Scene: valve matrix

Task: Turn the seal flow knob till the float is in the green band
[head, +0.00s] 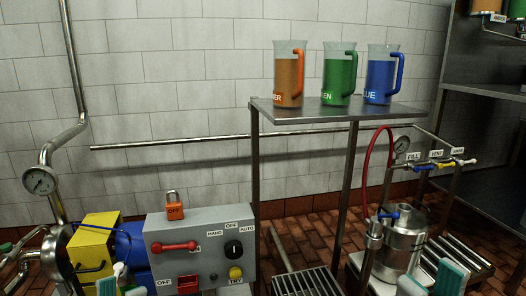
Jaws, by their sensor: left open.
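I cannot pick out the seal flow knob, its float or a green band in this view. My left gripper (120,289) is low at the left, in front of the yellow box and the blue pump body. Its teal fingertips are apart and cut by the bottom edge. My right gripper (431,281) is at the bottom right, in front of the steel canister.
A grey control box (205,225) with a red handle, black selector and yellow button stands right of the yellow box (92,245) and blue pump (132,245). A pipe gauge (40,181) is at left. A shelf (340,112) holds three jugs. The steel canister (402,248) has a red hose.

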